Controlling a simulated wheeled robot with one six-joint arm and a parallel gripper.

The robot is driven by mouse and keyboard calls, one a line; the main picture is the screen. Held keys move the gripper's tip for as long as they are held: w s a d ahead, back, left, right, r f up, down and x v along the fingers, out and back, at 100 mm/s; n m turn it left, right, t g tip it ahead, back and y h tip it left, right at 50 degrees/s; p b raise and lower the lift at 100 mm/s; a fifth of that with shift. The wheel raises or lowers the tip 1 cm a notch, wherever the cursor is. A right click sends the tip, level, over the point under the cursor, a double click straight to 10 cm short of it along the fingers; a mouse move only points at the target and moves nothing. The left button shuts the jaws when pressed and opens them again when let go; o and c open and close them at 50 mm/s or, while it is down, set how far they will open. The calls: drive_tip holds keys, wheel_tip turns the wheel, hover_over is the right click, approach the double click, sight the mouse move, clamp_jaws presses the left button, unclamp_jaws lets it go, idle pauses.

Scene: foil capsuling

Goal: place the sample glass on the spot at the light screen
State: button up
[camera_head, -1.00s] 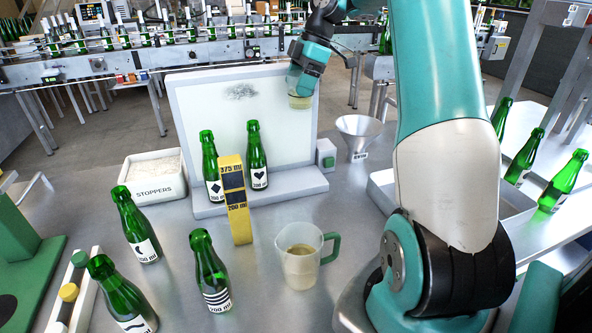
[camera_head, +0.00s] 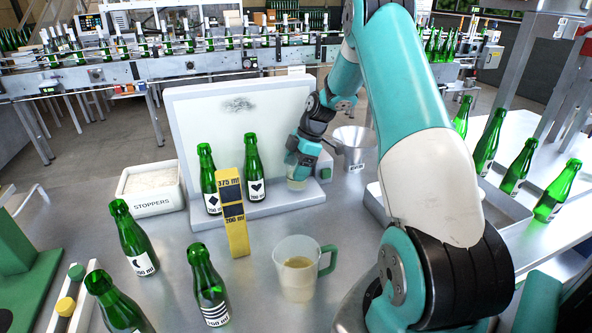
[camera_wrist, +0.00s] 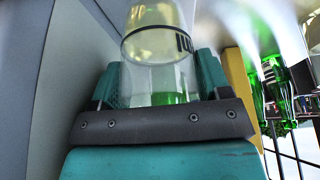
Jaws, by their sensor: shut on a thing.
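My gripper (camera_head: 301,167) is shut on the sample glass (camera_head: 297,184), a clear glass with pale yellow liquid. The gripper holds it low at the right end of the light screen's ledge, right of the heart-label bottle. Whether its base touches the ledge I cannot tell. In the wrist view the sample glass (camera_wrist: 158,45) stands between the teal fingers, with a dark band and marking on it. The light screen (camera_head: 290,112) is a white panel with a grey smudge near its top. The spot itself is not visible.
Two green bottles, with diamond (camera_head: 209,180) and heart (camera_head: 253,168) labels, stand on the ledge. A yellow gauge (camera_head: 233,225) stands in front. A jug (camera_head: 297,270) stands nearer, with free table between.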

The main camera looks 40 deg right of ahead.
drive_tip(key=shift+f, duration=0.95)
drive_tip(key=shift+f, duration=0.15)
drive_tip(key=o, duration=0.8)
